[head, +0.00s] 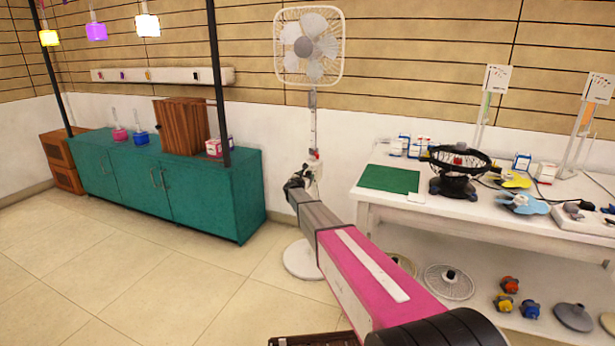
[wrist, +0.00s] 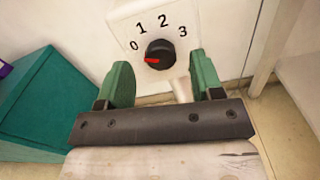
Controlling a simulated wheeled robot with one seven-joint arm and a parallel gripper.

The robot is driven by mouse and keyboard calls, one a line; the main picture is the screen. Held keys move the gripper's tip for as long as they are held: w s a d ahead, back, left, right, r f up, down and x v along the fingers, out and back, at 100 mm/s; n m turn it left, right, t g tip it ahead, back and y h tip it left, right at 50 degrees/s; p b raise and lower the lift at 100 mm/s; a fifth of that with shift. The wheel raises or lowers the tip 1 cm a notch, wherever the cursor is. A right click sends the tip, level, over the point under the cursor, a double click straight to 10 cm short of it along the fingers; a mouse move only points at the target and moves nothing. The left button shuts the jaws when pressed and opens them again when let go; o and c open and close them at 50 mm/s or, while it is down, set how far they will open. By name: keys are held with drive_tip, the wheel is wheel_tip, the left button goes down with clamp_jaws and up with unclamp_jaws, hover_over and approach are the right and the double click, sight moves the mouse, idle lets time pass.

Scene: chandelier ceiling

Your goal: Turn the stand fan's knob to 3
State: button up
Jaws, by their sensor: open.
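The white stand fan (head: 309,45) stands upright against the wall in the head view, with its round base (head: 303,262) on the floor. In the wrist view its control panel (wrist: 185,22) shows 0, 1, 2 and 3 in an arc. The black knob (wrist: 160,53) has a red pointer aimed left, just below the 0. My gripper (wrist: 162,85) is open, its green fingers on either side below the knob. The fingers appear apart from the knob, with nothing between them. In the head view my gripper (head: 298,184) is at the fan's pole and hides part of the control box.
A teal cabinet (head: 185,183) stands to the left. A white worktable (head: 400,200) with a green mat (head: 390,178) and fan parts stands close on the right. Loose fan parts lie below it. The tiled floor (head: 130,270) at left is clear.

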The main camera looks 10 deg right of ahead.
drive_tip(key=shift+x, duration=1.1)
drive_tip(key=c, duration=0.9)
